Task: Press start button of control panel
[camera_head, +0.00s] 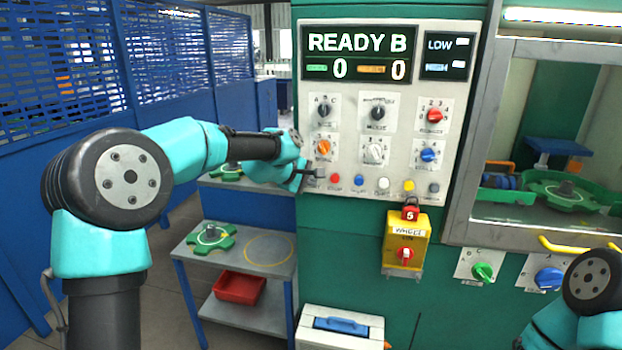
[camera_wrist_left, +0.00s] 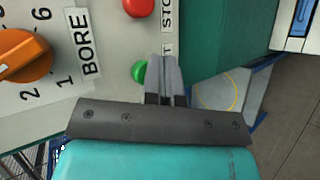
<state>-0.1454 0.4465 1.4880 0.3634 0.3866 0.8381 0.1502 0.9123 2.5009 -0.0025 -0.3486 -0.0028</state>
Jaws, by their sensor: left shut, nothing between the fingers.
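The control panel (camera_head: 354,150) is a pale upright board with a display reading READY B. A row of buttons runs along its lower edge. My left gripper (camera_head: 316,174) is shut and empty at the left end of that row, and hides the button there. In the left wrist view the shut fingers (camera_wrist_left: 165,72) lie right beside a green button (camera_wrist_left: 139,71) and partly cover it and its label, which ends in T. Whether they touch it, I cannot tell. A red button (camera_wrist_left: 137,7), labelled STO..., is close by. My right gripper is out of view.
Several knobs sit above the buttons, including an orange BORE knob (camera_wrist_left: 25,56). A yellow box (camera_head: 406,240) with a red padlock (camera_head: 410,212) hangs below the panel. A grey shelf (camera_head: 266,274) stands at lower left. A machine window (camera_head: 548,140) is on the right.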

